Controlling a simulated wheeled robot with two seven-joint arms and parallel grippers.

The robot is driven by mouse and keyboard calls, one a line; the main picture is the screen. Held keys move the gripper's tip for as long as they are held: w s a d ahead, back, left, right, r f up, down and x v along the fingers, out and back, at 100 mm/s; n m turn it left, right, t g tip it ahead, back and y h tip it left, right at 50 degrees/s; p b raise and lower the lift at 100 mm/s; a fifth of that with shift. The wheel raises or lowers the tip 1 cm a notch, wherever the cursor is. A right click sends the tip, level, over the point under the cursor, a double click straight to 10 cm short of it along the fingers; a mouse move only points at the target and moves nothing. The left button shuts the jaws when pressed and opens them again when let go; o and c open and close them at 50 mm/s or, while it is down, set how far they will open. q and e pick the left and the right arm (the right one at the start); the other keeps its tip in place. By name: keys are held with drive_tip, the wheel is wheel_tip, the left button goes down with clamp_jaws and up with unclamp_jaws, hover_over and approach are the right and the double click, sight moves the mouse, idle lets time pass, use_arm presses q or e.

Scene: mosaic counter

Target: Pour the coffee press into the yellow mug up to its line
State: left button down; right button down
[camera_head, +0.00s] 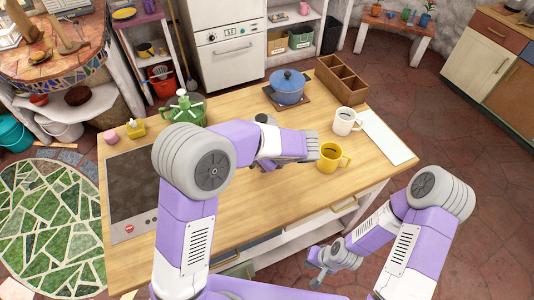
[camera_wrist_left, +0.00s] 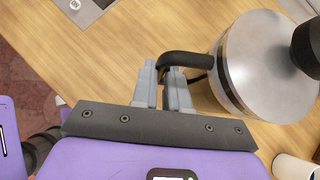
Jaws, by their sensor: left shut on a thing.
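The coffee press (camera_wrist_left: 262,75) shows in the left wrist view at the right, with a silver lid, a dark knob and a black handle (camera_wrist_left: 187,60). My left gripper (camera_wrist_left: 162,72) is shut on that handle. In the head view my left arm hides the gripper and most or all of the press. The yellow mug (camera_head: 332,160) stands upright on the counter, just right of my left wrist, and looks dark inside. My right gripper (camera_head: 318,279) hangs low in front of the counter, away from the mug; its finger opening is unclear.
A white mug (camera_head: 344,122) stands behind the yellow mug, beside a white board (camera_head: 387,137). A blue pot (camera_head: 287,86), wooden box (camera_head: 341,81) and green kettle (camera_head: 184,108) stand farther back. A dark cooktop (camera_head: 133,185) is left. The counter's front is clear.

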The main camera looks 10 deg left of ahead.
use_arm(q)
drive_tip(key=shift+w, duration=0.15)
drive_tip(key=w+d+m+t+b, duration=0.1)
drive_tip(key=w+d+m+t+h+b, duration=0.1)
drive_tip(key=w+m, duration=0.1)
drive_tip(key=w+d+m+t+h+b, duration=0.1)
drive_tip(key=w+d+m, duration=0.1)
drive_tip(key=shift+f+t, duration=0.25)
drive_tip(key=shift+t, duration=0.15)
drive_tip(key=w+d+r+m+t+h+b, duration=0.2)
drive_tip(key=w+d+r+m+h+b, duration=0.1)
drive_tip(key=m, duration=0.4)
drive_tip(key=shift+w+d+t+h, duration=0.3)
drive_tip(key=shift+w+d+h, duration=0.3)
drive_tip(key=shift+d+h, duration=0.5)
drive_tip(key=shift+d, duration=0.15)
